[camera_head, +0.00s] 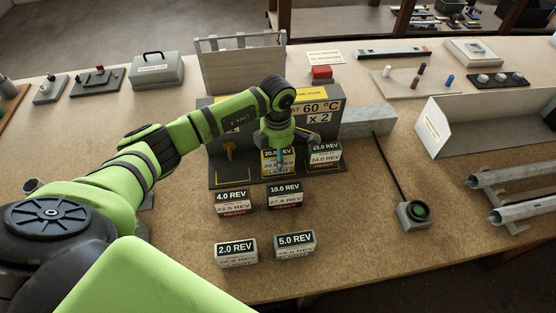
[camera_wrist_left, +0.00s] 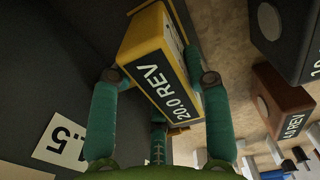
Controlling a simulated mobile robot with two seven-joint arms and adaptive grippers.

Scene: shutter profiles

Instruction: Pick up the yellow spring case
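The yellow spring case (camera_head: 267,165), labelled 20.0 REV, stands on the dark base of the grey station in the head view. My left gripper (camera_head: 279,151) reaches down over the case from above. In the left wrist view the left gripper (camera_wrist_left: 158,78) has one finger on each side of the case, close against it. I cannot tell whether both fingers press on it. The gripper hides part of the case in the head view. My right gripper is not in view.
A button box (camera_head: 413,214) stands at right.

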